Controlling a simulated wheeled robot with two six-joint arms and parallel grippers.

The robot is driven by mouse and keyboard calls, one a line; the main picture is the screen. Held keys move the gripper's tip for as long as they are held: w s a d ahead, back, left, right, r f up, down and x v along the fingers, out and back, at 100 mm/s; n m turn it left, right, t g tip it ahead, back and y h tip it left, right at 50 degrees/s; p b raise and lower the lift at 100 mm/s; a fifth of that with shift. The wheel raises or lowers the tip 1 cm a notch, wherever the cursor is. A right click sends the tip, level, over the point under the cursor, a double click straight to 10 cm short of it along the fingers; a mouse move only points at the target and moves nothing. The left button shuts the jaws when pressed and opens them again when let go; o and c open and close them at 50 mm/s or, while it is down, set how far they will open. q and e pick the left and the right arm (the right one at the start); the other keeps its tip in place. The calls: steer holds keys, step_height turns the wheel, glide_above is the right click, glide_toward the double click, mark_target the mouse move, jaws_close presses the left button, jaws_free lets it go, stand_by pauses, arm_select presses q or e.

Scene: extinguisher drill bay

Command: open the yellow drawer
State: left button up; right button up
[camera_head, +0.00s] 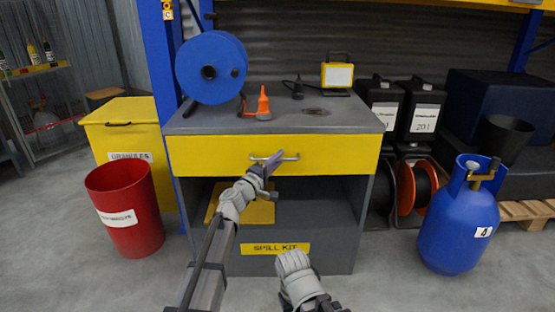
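The yellow drawer (335,152) is the wide front just under the grey top of a cabinet. It looks shut, level with the cabinet. A pale bar handle (291,157) runs across its middle. My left gripper (270,164) is at the middle of this handle, with its fingertips overlapping the bar. Whether the fingers are closed around it is too small to tell. My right arm's wrist shows at the bottom centre, low in front of the cabinet and apart from the drawer. Its gripper fingers do not show.
A blue reel (211,66), an orange nozzle (263,103) and a yellow lamp (337,72) are on the cabinet top (210,120). A red bin (124,208) stands left and a blue gas cylinder (458,225) right. The floor directly before the cabinet looks clear.

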arm_select(q)
steer(key=shift+c, duration=0.4)
jaws_close()
stand_by(0.9)
